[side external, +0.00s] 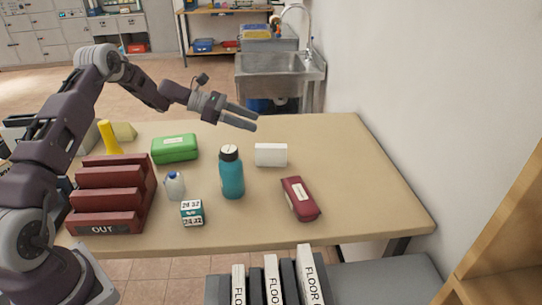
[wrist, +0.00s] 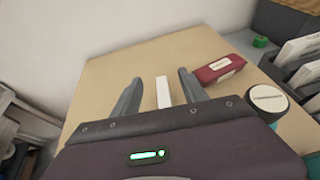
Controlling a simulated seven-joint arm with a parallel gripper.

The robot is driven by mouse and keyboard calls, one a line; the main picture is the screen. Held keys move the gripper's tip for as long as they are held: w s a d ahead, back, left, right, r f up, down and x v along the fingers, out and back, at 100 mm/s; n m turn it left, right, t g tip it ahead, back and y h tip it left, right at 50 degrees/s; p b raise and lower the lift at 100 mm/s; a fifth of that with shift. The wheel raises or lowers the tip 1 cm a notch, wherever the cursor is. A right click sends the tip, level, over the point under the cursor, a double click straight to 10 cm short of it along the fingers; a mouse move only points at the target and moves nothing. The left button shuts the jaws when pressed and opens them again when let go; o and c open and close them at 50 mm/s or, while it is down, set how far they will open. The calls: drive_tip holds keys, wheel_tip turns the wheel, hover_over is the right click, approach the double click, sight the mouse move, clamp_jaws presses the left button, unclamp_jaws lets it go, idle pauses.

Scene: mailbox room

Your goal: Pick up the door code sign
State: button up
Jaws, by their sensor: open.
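A small white upright card (side external: 271,155), which looks like the door code sign, stands on the table right of the teal bottle. No writing shows on the side I see. In the wrist view the white card (wrist: 163,92) appears as a narrow strip between my two fingers. My gripper (side external: 247,120) is open and empty, above the table and up-left of the card in the side view. In the wrist view my gripper (wrist: 160,77) has its fingers apart on either side of the card's image, not touching it as far as I can tell.
A teal bottle (side external: 231,175) stands close left of the card; a red labelled case (side external: 300,198) lies in front of it. A green box (side external: 175,149), numbered block (side external: 192,212) and red letter rack (side external: 108,200) are left. The table's right end (side external: 365,165) is clear.

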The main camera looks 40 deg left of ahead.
approach(265, 145)
drive_tip(key=x, duration=0.5)
drive_tip(key=shift+s+d+f, duration=0.15)
drive_tip(key=shift+s+d, duration=0.15)
drive_tip(key=x, duration=0.7)
drive_tip(key=shift+w+a, duration=0.25)
drive_tip(key=shift+w, duration=0.05)
clamp_jaws()
